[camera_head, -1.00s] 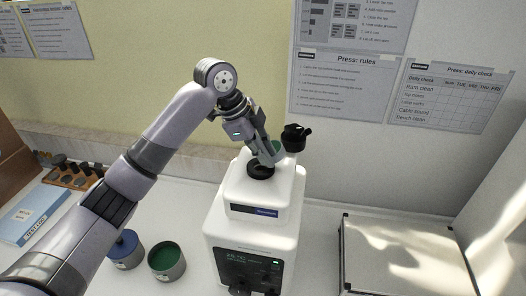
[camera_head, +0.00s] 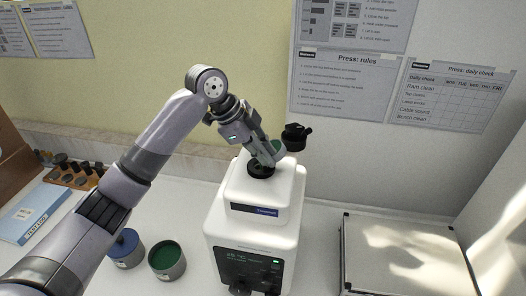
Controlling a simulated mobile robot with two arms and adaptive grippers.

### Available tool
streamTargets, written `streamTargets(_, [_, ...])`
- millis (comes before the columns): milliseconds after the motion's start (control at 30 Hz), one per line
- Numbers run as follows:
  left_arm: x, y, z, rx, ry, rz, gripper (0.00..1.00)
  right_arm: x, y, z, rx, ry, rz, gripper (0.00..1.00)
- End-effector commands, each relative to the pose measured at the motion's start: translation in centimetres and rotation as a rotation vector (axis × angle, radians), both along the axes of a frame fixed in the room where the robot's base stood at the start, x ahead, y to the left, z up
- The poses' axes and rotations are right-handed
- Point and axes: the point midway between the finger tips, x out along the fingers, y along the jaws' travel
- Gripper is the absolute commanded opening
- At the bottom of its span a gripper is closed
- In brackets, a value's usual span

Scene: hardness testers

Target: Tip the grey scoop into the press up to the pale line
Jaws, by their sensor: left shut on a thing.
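The white press (camera_head: 253,215) stands in the middle of the bench. The round black opening (camera_head: 261,169) is in its top, and its black cap (camera_head: 296,136) stands raised behind and to the right. My left gripper (camera_head: 268,152) is shut on the small grey scoop (camera_head: 281,156), at the right of and just above the opening. Green shows in the scoop's bowl, which looks tilted. My fingers hide part of the scoop. I cannot make out the pale line or the level inside the press. My right gripper is not in view.
An open grey pot of green material (camera_head: 167,261) and a blue-lidded pot (camera_head: 124,248) stand left of the press. A wooden rack (camera_head: 76,177) and blue book (camera_head: 33,216) lie far left. A flat grey-topped case (camera_head: 408,262) is at right. Posters hang behind.

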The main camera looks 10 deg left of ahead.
Motion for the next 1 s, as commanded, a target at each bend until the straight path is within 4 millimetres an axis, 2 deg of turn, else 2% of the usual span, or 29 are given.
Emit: streamTargets(1000, [-0.05,0.12,-0.07,-0.039,-0.023,0.0,0.0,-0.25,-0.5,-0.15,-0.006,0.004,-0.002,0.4])
